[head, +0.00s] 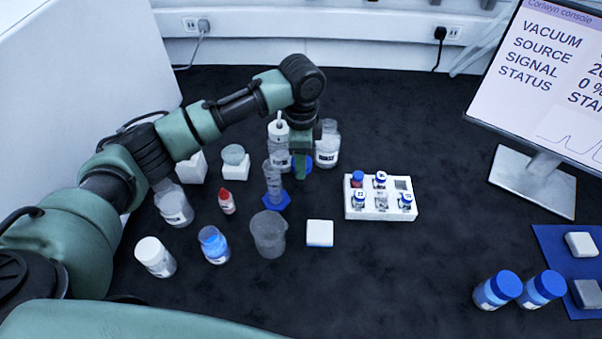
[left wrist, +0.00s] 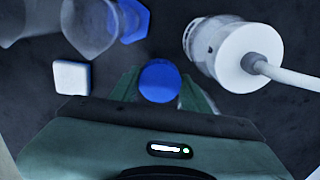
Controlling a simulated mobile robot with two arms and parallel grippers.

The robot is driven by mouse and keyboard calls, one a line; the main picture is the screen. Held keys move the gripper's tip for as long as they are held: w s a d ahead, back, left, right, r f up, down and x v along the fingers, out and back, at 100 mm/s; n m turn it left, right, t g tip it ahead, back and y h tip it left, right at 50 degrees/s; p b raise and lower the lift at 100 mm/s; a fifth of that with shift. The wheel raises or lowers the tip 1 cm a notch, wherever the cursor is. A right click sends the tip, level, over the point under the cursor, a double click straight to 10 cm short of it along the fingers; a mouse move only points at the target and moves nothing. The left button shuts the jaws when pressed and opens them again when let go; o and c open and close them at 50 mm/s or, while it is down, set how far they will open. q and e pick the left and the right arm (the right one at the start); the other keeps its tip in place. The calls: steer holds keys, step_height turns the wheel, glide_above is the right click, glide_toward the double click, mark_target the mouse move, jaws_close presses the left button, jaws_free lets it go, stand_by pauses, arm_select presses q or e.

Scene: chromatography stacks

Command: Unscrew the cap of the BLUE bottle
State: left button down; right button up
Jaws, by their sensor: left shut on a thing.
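My left gripper (head: 302,174) points down among the glassware near the back middle. It is shut on a blue cap (left wrist: 160,81), which shows round between the two fingers in the left wrist view. In the head view only a small blue part (head: 308,167) shows beside the fingers. The bottle body is mostly hidden by the gripper, so I cannot tell whether the cap is still seated on it. My right gripper is not in view.
A wash bottle (head: 279,131) and a clear labelled bottle (head: 327,150) stand close by the gripper. A graduated cylinder (head: 273,180), a beaker (head: 268,238) and a white block (head: 320,233) stand in front. A vial rack (head: 385,211) is to the right. The dark bench beyond is clear.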

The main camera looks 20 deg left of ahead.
mark_target(301, 182)
arm_select(q)
step_height(301, 182, down, 6)
steer(key=shift+r, duration=0.1)
stand_by(0.4)
steer(key=c, duration=0.7)
jaws_free()
steer(key=shift+f, duration=0.2)
steer(key=shift+r, duration=0.1)
step_height(301, 182, up, 11)
steer(key=shift+r, duration=0.6)
